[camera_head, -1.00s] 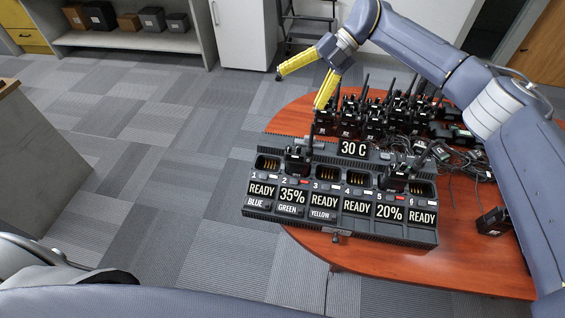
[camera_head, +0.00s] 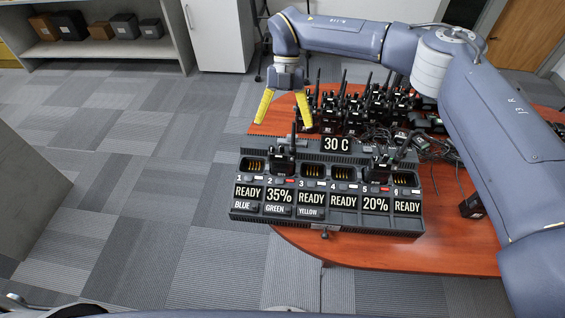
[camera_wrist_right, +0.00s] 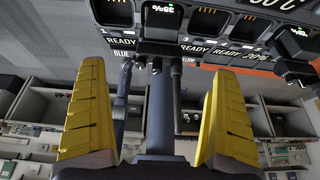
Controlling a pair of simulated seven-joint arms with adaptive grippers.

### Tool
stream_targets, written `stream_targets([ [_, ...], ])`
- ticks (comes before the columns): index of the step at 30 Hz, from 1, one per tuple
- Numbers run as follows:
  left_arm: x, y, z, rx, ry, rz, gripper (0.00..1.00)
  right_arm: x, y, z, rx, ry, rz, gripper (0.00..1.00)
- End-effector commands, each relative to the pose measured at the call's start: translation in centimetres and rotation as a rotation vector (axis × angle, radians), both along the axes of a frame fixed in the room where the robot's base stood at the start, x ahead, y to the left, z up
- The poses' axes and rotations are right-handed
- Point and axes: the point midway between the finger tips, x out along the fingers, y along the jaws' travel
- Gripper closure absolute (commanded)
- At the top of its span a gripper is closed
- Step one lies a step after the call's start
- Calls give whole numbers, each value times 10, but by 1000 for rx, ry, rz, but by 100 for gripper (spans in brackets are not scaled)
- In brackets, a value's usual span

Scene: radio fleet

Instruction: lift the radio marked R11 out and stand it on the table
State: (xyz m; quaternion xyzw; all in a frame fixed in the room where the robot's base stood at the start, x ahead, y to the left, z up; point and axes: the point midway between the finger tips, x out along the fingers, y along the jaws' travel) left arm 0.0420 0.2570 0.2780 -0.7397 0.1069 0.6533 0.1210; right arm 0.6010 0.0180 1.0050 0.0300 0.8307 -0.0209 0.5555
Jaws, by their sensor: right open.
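The multi-bay charger (camera_head: 330,222) stands on the table. A black radio (camera_head: 283,160) sits upright in bay 2, above the 35% display; its antenna points up. Another radio (camera_head: 388,165) sits in bay 5, above 20%. I cannot read an R11 mark on either. My right gripper (camera_head: 284,120) is open and empty, pointing down, just above and behind the bay 2 radio. In the right wrist view, a dark antenna-like rod (camera_wrist_right: 176,95) shows between the yellow fingers, with the 35% display beyond. My left gripper is not in view.
Several black radios (camera_head: 355,115) stand crowded at the back of the red-brown table (camera_head: 390,256), with tangled cables (camera_head: 425,142) to their right. A small black item (camera_head: 472,206) lies at the right. Bare table shows in front of and right of the charger.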

Motion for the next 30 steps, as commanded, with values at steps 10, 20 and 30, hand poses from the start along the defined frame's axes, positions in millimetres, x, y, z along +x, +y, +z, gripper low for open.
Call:
stream_targets([
  [10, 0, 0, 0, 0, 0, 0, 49, -18, 2, -42, 1, 2, 1, 2],
  [20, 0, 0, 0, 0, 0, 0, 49, -21, 2, -53, 1, 1, 0, 2],
  [30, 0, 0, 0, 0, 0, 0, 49, -34, 2, -89, 2, 3, -1, 2],
])
